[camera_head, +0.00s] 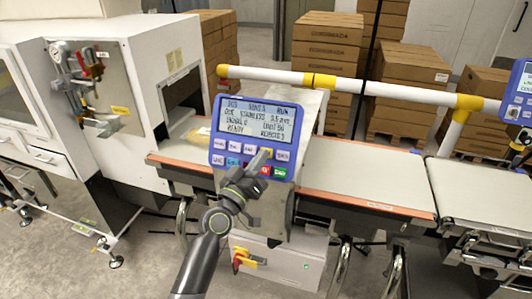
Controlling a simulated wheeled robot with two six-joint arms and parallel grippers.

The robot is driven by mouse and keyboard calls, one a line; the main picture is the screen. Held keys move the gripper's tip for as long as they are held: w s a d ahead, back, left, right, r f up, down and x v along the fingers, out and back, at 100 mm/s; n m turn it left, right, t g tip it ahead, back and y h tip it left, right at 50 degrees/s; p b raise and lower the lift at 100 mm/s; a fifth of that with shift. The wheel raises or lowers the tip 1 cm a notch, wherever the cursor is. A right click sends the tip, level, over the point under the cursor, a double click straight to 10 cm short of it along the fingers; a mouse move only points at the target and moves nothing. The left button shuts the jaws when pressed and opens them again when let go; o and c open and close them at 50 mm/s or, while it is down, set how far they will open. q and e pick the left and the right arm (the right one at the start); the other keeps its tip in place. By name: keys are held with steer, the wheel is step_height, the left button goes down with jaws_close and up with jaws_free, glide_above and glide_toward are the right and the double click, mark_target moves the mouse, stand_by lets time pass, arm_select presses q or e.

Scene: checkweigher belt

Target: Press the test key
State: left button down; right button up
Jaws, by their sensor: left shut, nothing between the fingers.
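A blue control panel (215,128) with a lit text screen (252,121) stands over the belt. Below the screen are two rows of keys: mostly pale ones in the upper row, and cyan, red and green (280,172) ones in the lower row. The key labels are too small to read surely, so I cannot tell which is the test key. My left gripper (264,154) is shut and empty. My right gripper is not in view.
A white and yellow rail (345,84) runs behind the panel. The belt (365,186) extends right towards another conveyor (480,192). A white machine housing (130,60) stands left. A red and yellow switch (243,260) is on the cabinet below. Stacked cartons (325,40) stand behind.

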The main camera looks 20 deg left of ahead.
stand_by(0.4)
arm_select(q)
steer(key=shift+w+f+b, duration=0.2)
steer(key=shift+w+b, duration=0.15)
steer(key=shift+w, duration=0.05)
steer(key=shift+w+f+b, duration=0.2)
steer(key=shift+w+b, duration=0.15)
steer(key=shift+b, duration=0.05)
stand_by(0.6)
stand_by(0.4)
steer(key=shift+s+r+p, duration=0.4)
steer(key=shift+s+p, duration=0.05)
steer(key=shift+s, duration=0.3)
steer(key=shift+s+a+r+p, duration=0.1)
steer(key=shift+s+r+p, duration=0.25)
steer(key=shift+s, duration=0.4)
steer(key=shift+s+d+r+p, duration=0.1)
steer(key=shift+s+r+p, duration=0.3)
steer(key=shift+s, duration=0.35)
steer(key=shift+s+a+r+p, duration=0.1)
steer(key=shift+s+r+p, duration=0.25)
steer(key=shift+s, duration=0.4)
